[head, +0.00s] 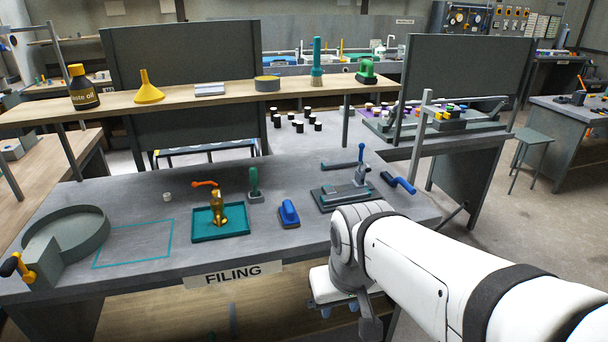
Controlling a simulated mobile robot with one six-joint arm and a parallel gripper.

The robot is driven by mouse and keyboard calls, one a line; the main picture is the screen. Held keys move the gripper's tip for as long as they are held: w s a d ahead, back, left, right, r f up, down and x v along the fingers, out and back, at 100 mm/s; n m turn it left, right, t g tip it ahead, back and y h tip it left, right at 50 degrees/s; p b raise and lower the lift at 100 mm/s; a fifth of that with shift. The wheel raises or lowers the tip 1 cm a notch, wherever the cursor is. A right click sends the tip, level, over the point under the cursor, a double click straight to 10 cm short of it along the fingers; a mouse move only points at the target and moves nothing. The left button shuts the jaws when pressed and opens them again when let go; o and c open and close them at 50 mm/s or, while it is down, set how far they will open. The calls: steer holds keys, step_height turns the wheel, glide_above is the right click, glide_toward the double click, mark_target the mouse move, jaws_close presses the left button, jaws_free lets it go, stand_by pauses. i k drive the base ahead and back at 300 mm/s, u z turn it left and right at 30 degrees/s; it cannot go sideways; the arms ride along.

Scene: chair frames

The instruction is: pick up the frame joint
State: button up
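A brass-coloured fitting, which looks like the frame joint (218,210), stands in a shallow teal tray (205,236) on the grey bench marked FILING. An orange-red handled item (205,184) lies just behind the tray. My gripper (339,311) is low in front of the bench's front edge, to the right of the FILING sign and well apart from the tray. It is partly hidden by my own arm. Small blue parts show at its lower end, but its opening is not clear. Nothing is seen held in it.
A blue block-like tool (289,214), a green-handled tool (254,186) and a dark clamp fixture (345,196) stand right of the tray. A round grey basin (65,235) is at left, beside a bare teal-outlined rectangle (133,243). A wooden shelf (200,103) spans above the back.

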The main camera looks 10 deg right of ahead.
mark_target(332, 196)
steer(key=z, duration=0.05)
steer(key=i, duration=1)
steer(key=u, duration=0.05)
